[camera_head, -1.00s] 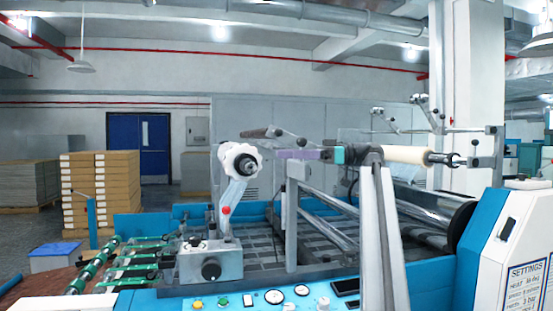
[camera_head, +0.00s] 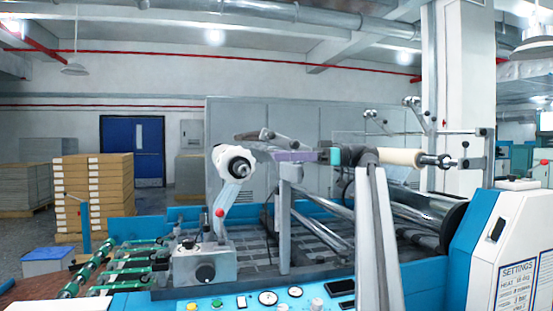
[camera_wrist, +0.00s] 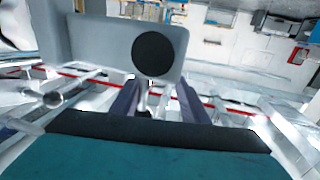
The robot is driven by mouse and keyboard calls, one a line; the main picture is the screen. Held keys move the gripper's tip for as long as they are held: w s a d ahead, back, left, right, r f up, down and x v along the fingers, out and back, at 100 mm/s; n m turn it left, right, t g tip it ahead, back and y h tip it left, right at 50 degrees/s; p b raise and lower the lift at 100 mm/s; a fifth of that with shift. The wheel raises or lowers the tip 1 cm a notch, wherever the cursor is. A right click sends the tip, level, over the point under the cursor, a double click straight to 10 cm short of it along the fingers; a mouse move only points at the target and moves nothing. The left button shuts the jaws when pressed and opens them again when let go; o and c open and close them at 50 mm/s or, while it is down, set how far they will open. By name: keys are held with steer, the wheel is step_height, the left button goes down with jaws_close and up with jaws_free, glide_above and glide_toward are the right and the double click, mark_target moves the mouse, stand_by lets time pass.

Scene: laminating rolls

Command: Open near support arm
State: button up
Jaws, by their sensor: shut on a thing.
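The near support arm (camera_head: 284,225) seems to be the grey upright bar in the middle of the machine. In the wrist view a grey plate with a black round disc (camera_wrist: 153,54), which seems to belong to it, lies across my fingertips. My gripper (camera_head: 288,156) has a teal body and purple fingers, reaching left at the top of the bar. It also shows in the wrist view (camera_wrist: 155,95), its fingers close together at the plate's lower edge. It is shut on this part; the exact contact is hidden.
A cream roll (camera_head: 398,157) on a shaft lies to the right, beyond my arm. The control panel (camera_head: 262,300) runs along the front. Stacked boxes (camera_head: 93,195) stand at the back left.

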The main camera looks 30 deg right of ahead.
steer(key=p+v, duration=0.7)
steer(key=v, duration=0.6)
steer(key=shift+s+d, duration=0.2)
steer(key=shift+d, duration=0.05)
steer(key=shift+r, duration=0.1)
stand_by(0.5)
